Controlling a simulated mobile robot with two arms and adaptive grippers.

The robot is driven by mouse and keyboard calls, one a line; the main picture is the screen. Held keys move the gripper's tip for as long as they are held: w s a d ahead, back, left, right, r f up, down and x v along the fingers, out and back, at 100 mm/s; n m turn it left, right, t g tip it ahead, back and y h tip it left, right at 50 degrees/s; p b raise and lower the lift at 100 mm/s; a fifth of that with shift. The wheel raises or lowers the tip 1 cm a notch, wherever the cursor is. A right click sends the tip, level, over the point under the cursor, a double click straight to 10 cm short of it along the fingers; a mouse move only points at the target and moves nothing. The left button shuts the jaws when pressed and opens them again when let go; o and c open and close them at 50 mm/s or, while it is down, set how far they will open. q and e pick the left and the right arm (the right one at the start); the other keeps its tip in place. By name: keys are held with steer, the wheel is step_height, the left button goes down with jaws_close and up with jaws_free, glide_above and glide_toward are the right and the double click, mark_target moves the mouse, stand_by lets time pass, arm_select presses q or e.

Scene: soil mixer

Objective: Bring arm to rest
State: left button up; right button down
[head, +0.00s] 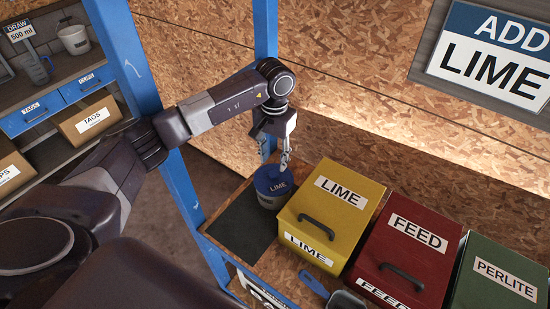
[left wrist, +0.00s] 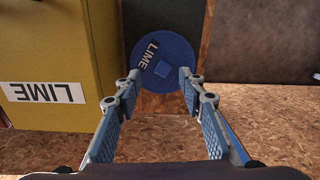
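My left gripper (head: 284,161) is above the small lime tub (head: 271,200), whose blue lid (head: 270,181) is marked LIME. In the left wrist view the gripper (left wrist: 160,78) has its two fingers spread, with nothing between them. The round blue lid (left wrist: 177,55), with a small square knob, shows beyond the fingertips. My left arm reaches in from the left, bent at the elbow. My right gripper is not in view.
The yellow lime bin (head: 332,212), red feed bin (head: 409,247) and green perlite bin (head: 497,277) stand in a row, lids shut. A dark mat (head: 240,222) lies bare. Blue posts (head: 190,212) and a shelf with cardboard boxes (head: 88,122) are at left. A blue-handled scoop (head: 314,284) lies in front.

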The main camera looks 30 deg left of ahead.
arm_select(q)
steer(key=shift+w+a+r, duration=0.1)
steer(key=shift+a+r, duration=0.1)
jaws_close()
stand_by(0.7)
steer(key=shift+f, duration=0.1)
steer(key=shift+d+f+b, duration=0.1)
steer(key=shift+f+b, duration=0.75)
steer(key=shift+f, duration=0.05)
steer(key=shift+s+f+b, duration=0.2)
steer(key=shift+f+b, duration=0.95)
steer(key=shift+f, duration=0.15)
steer(key=shift+d+f+b, duration=0.1)
steer(key=shift+f+b, duration=0.95)
steer(key=shift+f, duration=0.05)
steer(key=shift+r, duration=0.15)
